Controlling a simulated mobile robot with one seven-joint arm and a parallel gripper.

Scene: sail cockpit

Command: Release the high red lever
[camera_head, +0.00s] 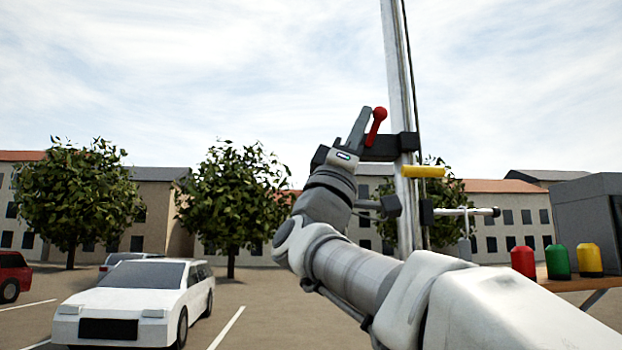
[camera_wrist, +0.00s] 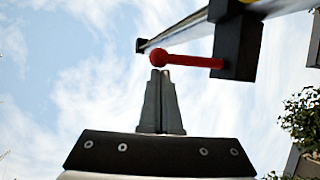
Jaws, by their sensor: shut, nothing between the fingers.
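The red lever (camera_head: 376,126) is on a black block (camera_head: 392,147) fixed to the mast (camera_head: 401,80). In the head view it points up and slightly right, with a round knob at its free end. In the wrist view the red lever (camera_wrist: 192,61) runs left from the black block (camera_wrist: 236,45), its knob just above my fingertips. My gripper (camera_head: 362,112) is shut and empty, its fingers pointing up beside the lever on its left. In the wrist view my gripper (camera_wrist: 160,74) shows its fingers together; I cannot tell whether they touch the knob.
A yellow handle (camera_head: 423,171) sticks out below the black block. Red (camera_head: 523,262), green (camera_head: 558,261) and yellow (camera_head: 589,260) objects stand on a wooden shelf at the right. A white car (camera_head: 135,302) is parked at left. Open air lies left of the mast.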

